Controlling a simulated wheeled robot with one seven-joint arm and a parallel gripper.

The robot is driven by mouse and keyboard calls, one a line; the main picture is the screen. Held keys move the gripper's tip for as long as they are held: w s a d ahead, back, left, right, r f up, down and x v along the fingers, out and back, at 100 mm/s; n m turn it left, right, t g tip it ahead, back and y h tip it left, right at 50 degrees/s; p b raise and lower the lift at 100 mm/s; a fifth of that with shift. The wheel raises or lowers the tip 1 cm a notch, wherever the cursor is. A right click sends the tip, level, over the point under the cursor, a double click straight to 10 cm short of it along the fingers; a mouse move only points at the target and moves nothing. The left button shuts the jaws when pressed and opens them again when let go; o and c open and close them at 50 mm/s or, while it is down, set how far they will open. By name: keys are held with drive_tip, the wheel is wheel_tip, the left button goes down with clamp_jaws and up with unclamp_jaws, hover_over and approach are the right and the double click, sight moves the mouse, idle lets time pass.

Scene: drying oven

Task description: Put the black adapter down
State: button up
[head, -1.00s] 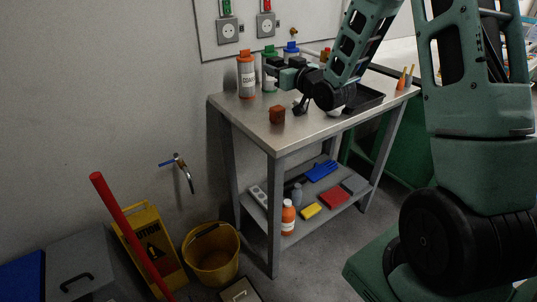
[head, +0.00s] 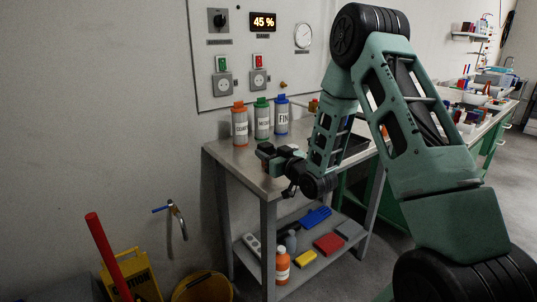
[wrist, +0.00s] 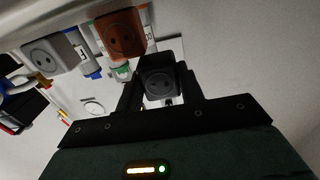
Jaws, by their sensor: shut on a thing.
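The black adapter (wrist: 160,88) is between the two fingers of my gripper (head: 270,156) in the wrist view, its round socket face showing. The fingers are shut on it. In the head view my gripper is over the front left part of the metal table (head: 228,158); the adapter cannot be told apart from the dark fingers there. A brown-orange adapter (wrist: 121,33) and a grey adapter (wrist: 54,53) show beyond the fingers in the wrist view. In the head view my gripper and arm seem to hide them.
Orange-capped (head: 240,125), green-capped (head: 262,120) and blue-capped (head: 281,116) bottles stand at the table's back. A wall panel (head: 235,50) has sockets and a 45 % display. The lower shelf holds an orange bottle (head: 282,268) and colored items. A dark tray (head: 352,146) is partly behind my arm.

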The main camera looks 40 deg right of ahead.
drive_tip(key=shift+f, duration=0.2)
drive_tip(key=o, duration=1.3)
drive_tip(key=shift+r, duration=0.1)
drive_tip(key=shift+r, duration=0.1)
drive_tip(key=s+p, duration=0.3)
drive_tip(key=s, duration=0.9)
drive_tip(key=shift+d+p, duration=0.2)
drive_tip(key=shift+p, duration=0.2)
